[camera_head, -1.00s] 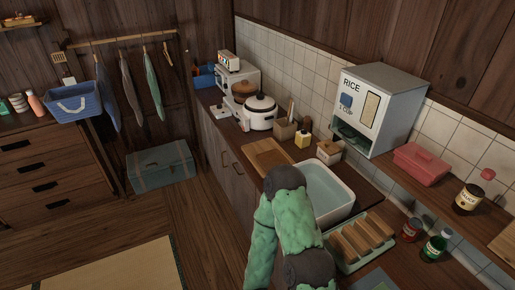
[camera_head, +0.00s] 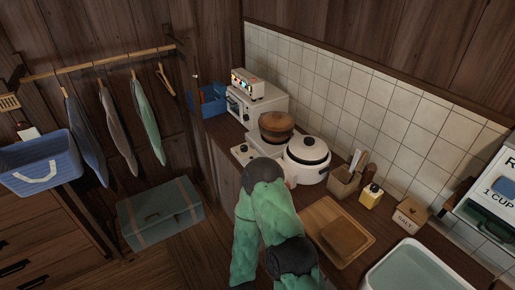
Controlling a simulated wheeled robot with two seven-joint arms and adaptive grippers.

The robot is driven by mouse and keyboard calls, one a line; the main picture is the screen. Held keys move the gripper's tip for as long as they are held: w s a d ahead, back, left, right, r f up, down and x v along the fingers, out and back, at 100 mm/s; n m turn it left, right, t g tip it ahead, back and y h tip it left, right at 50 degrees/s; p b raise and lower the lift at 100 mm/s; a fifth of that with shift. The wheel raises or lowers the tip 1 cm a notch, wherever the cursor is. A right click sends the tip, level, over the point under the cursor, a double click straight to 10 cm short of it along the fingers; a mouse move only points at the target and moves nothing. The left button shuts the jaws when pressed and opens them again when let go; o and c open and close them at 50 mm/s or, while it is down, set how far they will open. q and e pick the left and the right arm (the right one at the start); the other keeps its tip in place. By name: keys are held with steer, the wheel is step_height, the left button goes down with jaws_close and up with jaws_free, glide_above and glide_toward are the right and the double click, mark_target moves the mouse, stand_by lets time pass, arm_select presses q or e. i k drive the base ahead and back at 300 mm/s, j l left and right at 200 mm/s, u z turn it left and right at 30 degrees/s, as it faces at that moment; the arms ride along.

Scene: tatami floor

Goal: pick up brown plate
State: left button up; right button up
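I cannot make out a clear brown plate in the camera_head view. A round brown vessel (camera_head: 277,121), perhaps a lidded pot or bowl, sits on the cooker at the back of the counter, left of the white rice cooker (camera_head: 306,158). A flat brown block (camera_head: 345,237) lies on the wooden cutting board (camera_head: 322,213). One of my green arms, bent at a dark joint, rises from the bottom middle and covers part of the counter's front edge. Its gripper does not show. My other gripper is out of view too.
A white sink basin (camera_head: 415,270), a salt box (camera_head: 409,215), a yellow bottle (camera_head: 370,195) and a utensil holder (camera_head: 343,184) line the counter. A toaster oven (camera_head: 256,103) stands at the back. A teal trunk (camera_head: 160,214) is on the floor at left.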

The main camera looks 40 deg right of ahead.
mark_target(343, 236)
steer(key=i+z, duration=0.1)
steer(key=i, duration=0.5)
steer(key=i+j+z, duration=0.1)
steer(key=i, duration=0.45)
steer(key=i+j+z, duration=0.15)
steer(key=i, duration=0.45)
steer(key=z, duration=2.1)
steer(key=j, duration=0.1)
